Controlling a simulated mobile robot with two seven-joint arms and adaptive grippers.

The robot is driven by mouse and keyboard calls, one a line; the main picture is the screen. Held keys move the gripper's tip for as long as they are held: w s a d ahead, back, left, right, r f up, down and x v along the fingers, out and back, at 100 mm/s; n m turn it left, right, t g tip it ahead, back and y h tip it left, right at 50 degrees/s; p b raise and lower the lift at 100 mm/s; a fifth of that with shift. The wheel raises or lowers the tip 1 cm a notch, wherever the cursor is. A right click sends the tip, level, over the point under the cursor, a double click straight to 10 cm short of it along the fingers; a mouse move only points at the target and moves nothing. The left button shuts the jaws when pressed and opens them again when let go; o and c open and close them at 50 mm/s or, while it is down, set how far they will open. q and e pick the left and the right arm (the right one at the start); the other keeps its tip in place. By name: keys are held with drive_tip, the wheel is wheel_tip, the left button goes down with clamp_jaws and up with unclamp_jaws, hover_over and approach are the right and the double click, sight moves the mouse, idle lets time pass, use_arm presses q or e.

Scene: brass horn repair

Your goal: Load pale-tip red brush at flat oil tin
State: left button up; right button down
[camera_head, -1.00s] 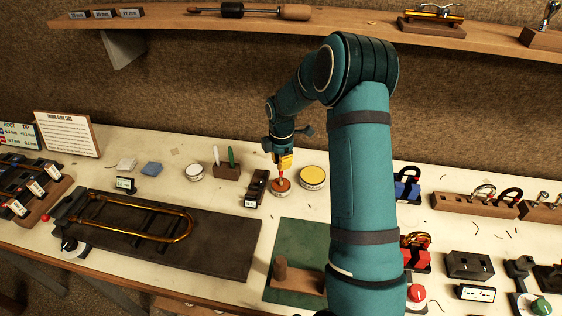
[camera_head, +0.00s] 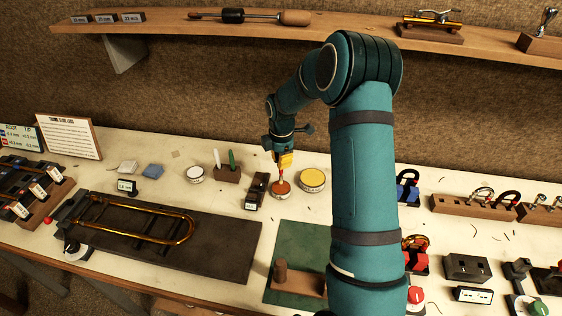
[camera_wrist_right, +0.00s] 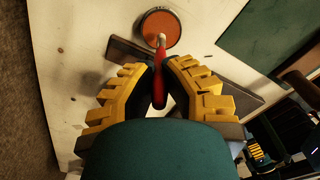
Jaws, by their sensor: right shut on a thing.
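My right gripper (camera_head: 285,161) is shut on the red brush (camera_wrist_right: 162,75), which hangs tip-down from its fingers. The brush's pale tip (camera_wrist_right: 161,39) is over a low round tin with an orange-red top (camera_head: 281,189). In the wrist view the tip overlaps the near part of the orange face (camera_wrist_right: 160,27); I cannot tell whether it touches. A wider tin with a yellow top (camera_head: 313,179) stands just right of it, and a smaller white-topped tin (camera_head: 195,174) stands to the left. Which one is the oil tin is not readable. My left gripper is not in view.
A dark narrow block (camera_head: 256,188) lies close left of the orange-red tin. A wooden holder (camera_head: 227,173) with white and green brushes stands further left. A brass slide (camera_head: 150,236) lies on a dark board in front. A green mat (camera_head: 300,250) is nearer.

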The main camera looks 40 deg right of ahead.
drive_tip(key=shift+r+p, duration=1.45)
drive_tip(key=shift+r, duration=1.05)
